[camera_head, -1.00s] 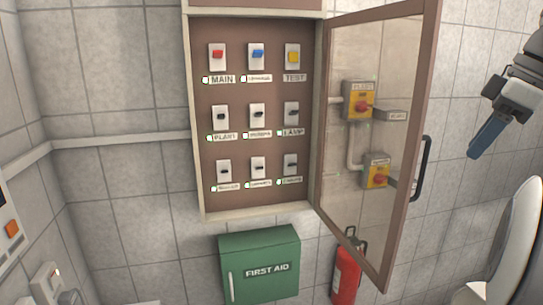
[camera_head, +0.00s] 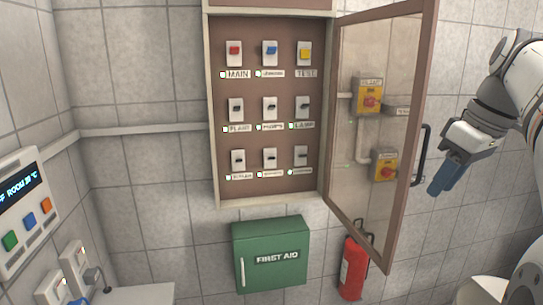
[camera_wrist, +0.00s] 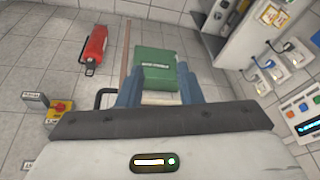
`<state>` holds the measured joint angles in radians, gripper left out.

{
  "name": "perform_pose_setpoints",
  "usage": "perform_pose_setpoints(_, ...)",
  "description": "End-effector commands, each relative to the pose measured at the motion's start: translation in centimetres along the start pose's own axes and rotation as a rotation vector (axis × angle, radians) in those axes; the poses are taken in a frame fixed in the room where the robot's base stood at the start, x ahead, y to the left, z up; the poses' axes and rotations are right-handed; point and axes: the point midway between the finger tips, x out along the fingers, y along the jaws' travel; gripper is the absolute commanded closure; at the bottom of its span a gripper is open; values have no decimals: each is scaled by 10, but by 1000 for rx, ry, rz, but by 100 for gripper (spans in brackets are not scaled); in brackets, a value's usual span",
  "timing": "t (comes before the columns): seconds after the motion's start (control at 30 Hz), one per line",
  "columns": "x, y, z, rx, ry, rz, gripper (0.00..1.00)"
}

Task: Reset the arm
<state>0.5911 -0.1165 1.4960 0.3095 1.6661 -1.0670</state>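My arm comes in from the right edge of the head view. My gripper (camera_head: 446,180) has blue fingers that point down and left, to the right of the open cabinet door's handle. In the wrist view its two blue fingers (camera_wrist: 160,72) stand apart with nothing held between them. The gap between them faces the green first aid box (camera_wrist: 160,70), which lies well beyond the fingertips.
The brown switch cabinet (camera_head: 213,120) hangs open. Its glass door (camera_head: 408,120), with a black handle (camera_head: 425,155), swings out near my gripper. Below are the first aid box (camera_head: 270,255) and a red extinguisher (camera_head: 352,270). A control panel (camera_head: 25,215) is at left.

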Motion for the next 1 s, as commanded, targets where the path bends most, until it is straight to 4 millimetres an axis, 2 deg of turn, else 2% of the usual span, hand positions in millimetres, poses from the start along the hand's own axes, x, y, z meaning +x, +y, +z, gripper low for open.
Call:
perform_pose_setpoints(0.03, 18, -12, 0, 28, -11, 3, 68)
perform_pose_setpoints(0.13, 57, -35, 3, 111, -32, 29, 68)
perform_pose_setpoints(0.27, 117, -72, 16, 228, -53, 82, 68)
perform_pose_setpoints(0.4, 180, -111, 42, 335, -53, 141, 68)
perform_pose_setpoints(0.5, 218, -134, 63, 393, -39, 175, 68)
perform_pose_setpoints(0.6, 247, -150, 82, 435, -22, 198, 68)
perform_pose_setpoints(0.77, 271, -164, 98, 471, -2, 214, 68)
perform_pose_setpoints(1.0, 275, -166, 101, 480, 2, 217, 68)
